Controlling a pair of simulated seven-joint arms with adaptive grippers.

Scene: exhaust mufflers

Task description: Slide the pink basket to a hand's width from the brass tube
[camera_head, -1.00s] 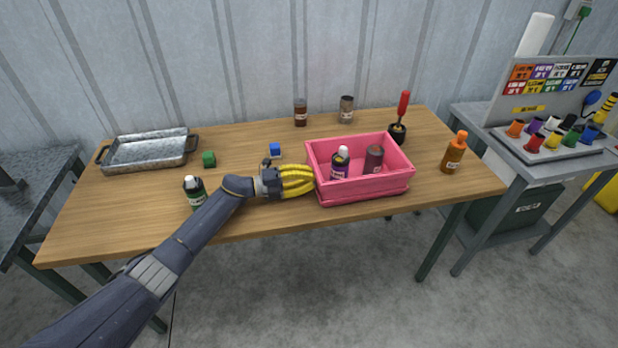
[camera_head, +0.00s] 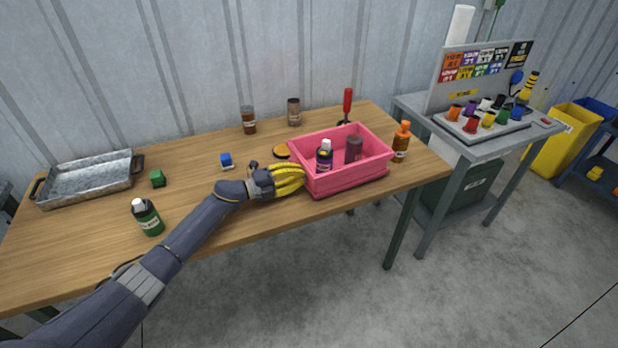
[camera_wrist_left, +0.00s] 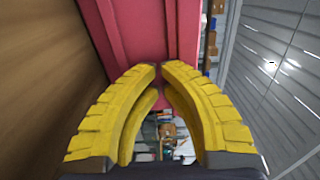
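The pink basket (camera_head: 345,177) stands on the wooden table near its front right part. It holds a dark bottle with a white cap (camera_head: 324,156) and a dark maroon can (camera_head: 353,149). My left gripper (camera_head: 302,178) has its yellow fingers against the basket's left side. In the left wrist view its fingertips (camera_wrist_left: 162,66) come together in front of the pink wall (camera_wrist_left: 150,28), with nothing seen between them. I cannot pick out a brass tube with certainty. My right gripper is not in view.
An orange bottle (camera_head: 401,142) stands close to the basket's right side. A red-handled tool (camera_head: 347,103) rises behind it. A flat orange disc (camera_head: 281,151) lies behind the gripper. Two jars stand at the back. A green bottle (camera_head: 147,217), cubes and a metal tray (camera_head: 88,180) are left.

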